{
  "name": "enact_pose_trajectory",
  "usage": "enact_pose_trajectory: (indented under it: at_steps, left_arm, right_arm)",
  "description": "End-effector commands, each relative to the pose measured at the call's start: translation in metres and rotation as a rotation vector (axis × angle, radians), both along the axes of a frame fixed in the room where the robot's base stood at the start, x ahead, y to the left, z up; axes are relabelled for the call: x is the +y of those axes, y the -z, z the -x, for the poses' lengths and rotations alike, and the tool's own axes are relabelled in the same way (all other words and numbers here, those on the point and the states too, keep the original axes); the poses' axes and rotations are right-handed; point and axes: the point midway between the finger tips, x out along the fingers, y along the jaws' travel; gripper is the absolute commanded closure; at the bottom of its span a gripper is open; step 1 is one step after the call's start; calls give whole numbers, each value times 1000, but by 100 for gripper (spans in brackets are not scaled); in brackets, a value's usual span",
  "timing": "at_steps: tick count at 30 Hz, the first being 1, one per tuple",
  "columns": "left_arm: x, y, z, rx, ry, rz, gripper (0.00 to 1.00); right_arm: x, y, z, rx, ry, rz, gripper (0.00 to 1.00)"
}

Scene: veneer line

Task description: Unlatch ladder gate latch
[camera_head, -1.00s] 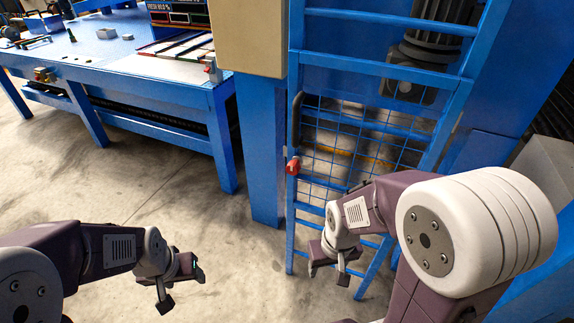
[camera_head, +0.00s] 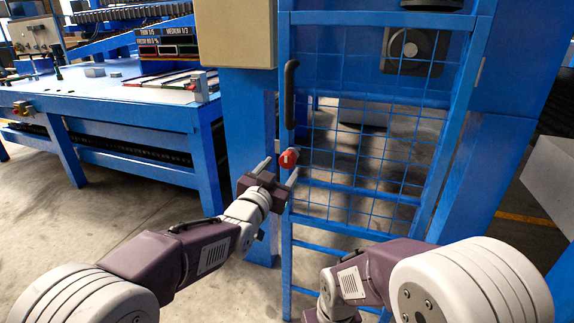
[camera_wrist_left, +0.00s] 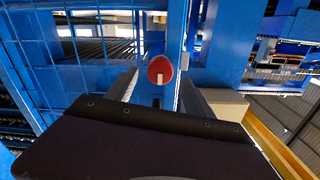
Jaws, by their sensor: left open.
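The ladder gate latch is a red knob (camera_head: 288,158) with a pale mark, on the blue left post of the mesh gate (camera_head: 365,140). In the left wrist view the knob (camera_wrist_left: 160,69) shows face-on with its white mark upright. My left gripper (camera_head: 279,170) is open just in front of and slightly below the knob. In the wrist view its fingers (camera_wrist_left: 158,92) stand on either side below the knob, with nothing held. I cannot tell whether they touch it. My right gripper's body is at the bottom edge of the head view, and its fingers are cut off.
A black handle (camera_head: 290,93) is on the gate post above the knob. A beige box (camera_head: 236,34) hangs on a blue column (camera_head: 247,125) to the left. A blue workbench (camera_head: 130,105) stands further left. Bare concrete floor lies between.

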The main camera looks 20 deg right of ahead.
Motion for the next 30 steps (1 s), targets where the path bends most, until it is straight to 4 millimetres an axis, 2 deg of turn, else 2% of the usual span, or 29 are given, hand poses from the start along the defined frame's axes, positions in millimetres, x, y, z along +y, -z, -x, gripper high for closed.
enact_pose_trajectory:
  at_steps: [3,9,19,20,26,30]
  left_arm:
    - [-14,1,-20,0,0,0,39]
    - [-27,1,-41,1,0,0,39]
    - [-30,1,-45,2,0,0,39]
    - [-30,1,-45,2,0,0,44]
    - [-30,1,-45,3,-1,-1,100]
    - [-30,1,-45,5,-1,2,100]
  right_arm:
    - [0,1,0,0,0,0,46]
    - [0,1,0,0,0,0,46]
    - [0,1,0,0,0,0,46]
    - [0,1,0,0,0,0,46]
    - [0,2,0,0,0,0,46]
    - [0,1,0,0,0,0,46]
